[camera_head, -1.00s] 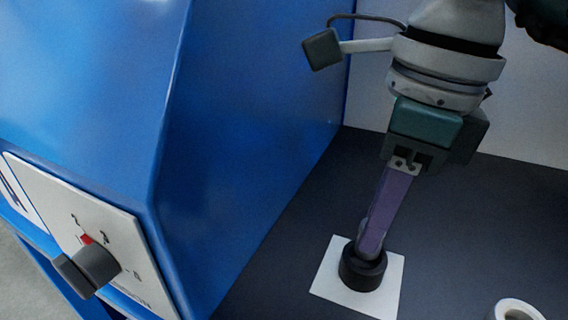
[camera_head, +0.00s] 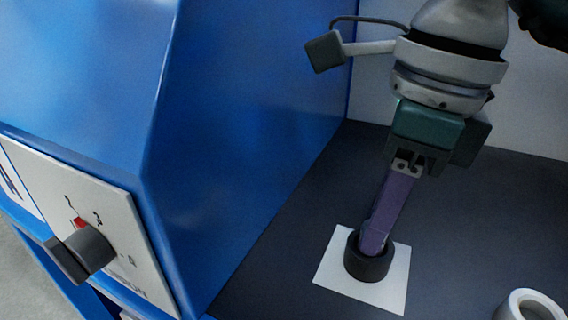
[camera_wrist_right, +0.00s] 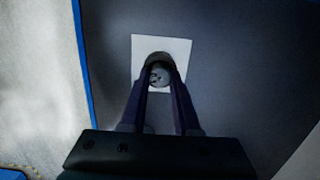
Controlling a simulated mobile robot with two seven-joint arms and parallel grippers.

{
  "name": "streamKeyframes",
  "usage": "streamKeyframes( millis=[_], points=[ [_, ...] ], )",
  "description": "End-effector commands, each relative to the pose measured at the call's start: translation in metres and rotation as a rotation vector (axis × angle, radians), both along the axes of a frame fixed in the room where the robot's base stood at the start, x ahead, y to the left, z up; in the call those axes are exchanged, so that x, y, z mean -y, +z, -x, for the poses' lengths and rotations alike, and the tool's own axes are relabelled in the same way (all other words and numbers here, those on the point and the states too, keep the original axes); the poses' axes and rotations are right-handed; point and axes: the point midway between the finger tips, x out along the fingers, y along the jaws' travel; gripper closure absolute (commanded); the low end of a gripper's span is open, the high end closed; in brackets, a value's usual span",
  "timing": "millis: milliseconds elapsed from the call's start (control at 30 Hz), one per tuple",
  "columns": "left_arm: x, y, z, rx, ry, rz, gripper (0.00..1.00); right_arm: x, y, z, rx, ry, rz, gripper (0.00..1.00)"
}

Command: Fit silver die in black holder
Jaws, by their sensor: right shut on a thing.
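The black holder (camera_head: 368,264) is a short round cup standing upright on a white square sheet (camera_head: 396,290). My right gripper (camera_head: 374,242) reaches down from the upper right, its purple fingers shut and their tips at the holder's mouth. In the right wrist view the silver die (camera_wrist_right: 159,77) shows as a small round face between the fingertips, with the dark holder (camera_wrist_right: 158,57) just beyond. In the head view the fingers mostly hide the die. I cannot tell how deep it sits in the holder. My left gripper is not in view.
A large blue housing (camera_head: 250,110) rises on the left, with a dial knob (camera_head: 85,250) on its white panel. A white ring (camera_head: 528,306) lies at the bottom right.

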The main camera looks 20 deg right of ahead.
Motion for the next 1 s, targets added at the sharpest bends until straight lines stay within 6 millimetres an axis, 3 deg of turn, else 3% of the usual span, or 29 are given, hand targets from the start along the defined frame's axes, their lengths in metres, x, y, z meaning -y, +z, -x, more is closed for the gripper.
streamKeyframes(
  millis=[367, 400, 600, 700, 1000],
  points=[
    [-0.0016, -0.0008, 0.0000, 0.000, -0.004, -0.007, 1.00, 0.0001, -0.0009, 0.0001, -0.001, 0.000, 0.001, 1.00],
    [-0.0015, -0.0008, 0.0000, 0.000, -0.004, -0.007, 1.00, 0.0001, -0.0009, 0.0001, -0.001, 0.000, 0.001, 0.65],
    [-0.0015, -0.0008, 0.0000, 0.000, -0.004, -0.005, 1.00, 0.0000, -0.0009, 0.0002, -0.001, 0.000, 0.001, 0.43],
    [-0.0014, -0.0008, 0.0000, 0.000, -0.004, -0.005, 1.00, 0.0001, -0.0008, 0.0002, -0.001, 0.000, 0.001, 0.35],
    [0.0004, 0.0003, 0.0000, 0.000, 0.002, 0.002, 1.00, 0.0004, 0.0050, 0.0002, 0.001, 0.001, 0.001, 0.35]
  ],
)
